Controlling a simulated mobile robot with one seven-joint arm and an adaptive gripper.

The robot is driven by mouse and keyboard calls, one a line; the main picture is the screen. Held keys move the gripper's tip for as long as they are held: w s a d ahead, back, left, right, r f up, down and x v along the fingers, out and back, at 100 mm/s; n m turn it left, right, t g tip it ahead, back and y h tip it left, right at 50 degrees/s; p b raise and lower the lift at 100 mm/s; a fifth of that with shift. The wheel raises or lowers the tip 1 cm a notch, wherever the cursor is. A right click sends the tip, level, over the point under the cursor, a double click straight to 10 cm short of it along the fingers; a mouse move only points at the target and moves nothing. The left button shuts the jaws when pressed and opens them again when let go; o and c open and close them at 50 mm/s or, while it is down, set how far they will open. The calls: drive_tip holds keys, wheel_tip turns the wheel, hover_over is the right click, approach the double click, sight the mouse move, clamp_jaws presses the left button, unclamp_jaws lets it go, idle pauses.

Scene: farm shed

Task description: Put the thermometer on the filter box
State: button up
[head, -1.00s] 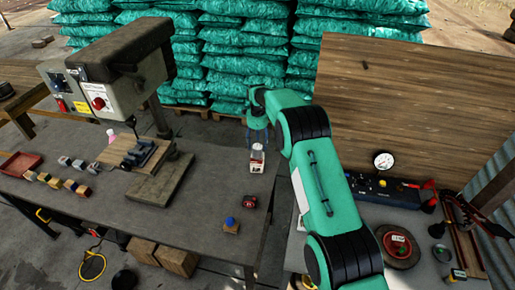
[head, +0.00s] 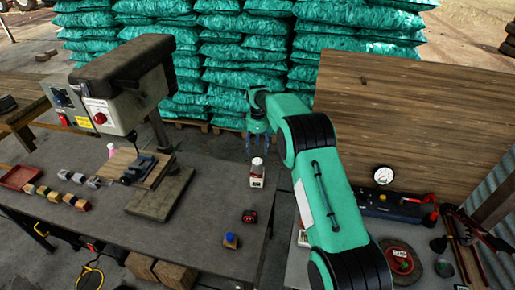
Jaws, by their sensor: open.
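My gripper (head: 257,146) is at the far end of my teal arm, small in the view, fingers apart and pointing down, with nothing visible between them. Just below it in the picture, a small white container with a red-marked label (head: 257,173) stands upright on the grey bench; I cannot tell if it is the filter box. A round white dial (head: 383,175), possibly the thermometer, is upright at the long dark blue box (head: 392,205) on the right. A small red-and-black item (head: 249,216) lies on the bench. A pale box edge (head: 303,236) is mostly hidden by my arm.
A drill press (head: 130,90) stands on the grey bench (head: 200,235), with small blocks and a red tray (head: 20,177) to its left. A blue-topped block (head: 230,240) is near the front. On the right are a disc (head: 400,260), red-handled tools and a wooden panel (head: 400,120).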

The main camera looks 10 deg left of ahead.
drive_tip(key=shift+r, duration=0.1)
idle(0.4)
drive_tip(key=s+d+r+n+t, duration=0.1)
drive_tip(key=s+d+r, duration=0.1)
drive_tip(key=d+r, duration=0.45)
drive_tip(key=s+d+r+n, duration=0.2)
drive_tip(key=d+r, duration=0.1)
drive_tip(key=r, duration=0.6)
drive_tip(key=s+d+r+n+t, duration=0.1)
drive_tip(key=s+d+r, duration=0.1)
drive_tip(key=d+r, duration=0.45)
drive_tip(key=s+d+r+n, duration=0.4)
drive_tip(key=s+d+r, duration=0.8)
drive_tip(key=s+r, duration=0.35)
drive_tip(key=s+d+r+n+t, duration=0.1)
drive_tip(key=s+d+r+n, duration=0.1)
drive_tip(key=s+d, duration=0.5)
drive_tip(key=s+d+r+n+t, duration=0.1)
drive_tip(key=s+d+r, duration=0.2)
drive_tip(key=s, duration=0.8)
drive_tip(key=s+d+f+n, duration=0.2)
drive_tip(key=s+d+f, duration=0.1)
drive_tip(key=s, duration=0.7)
drive_tip(key=s+d+f+n+t, duration=0.1)
drive_tip(key=s+d+f+n, duration=0.1)
drive_tip(key=s, duration=0.8)
wheel_tip(320, 180, down, 2)
drive_tip(key=shift+d+f+n+t, duration=0.1)
drive_tip(key=shift+d+n+t, duration=0.2)
drive_tip(key=shift+d, duration=0.15)
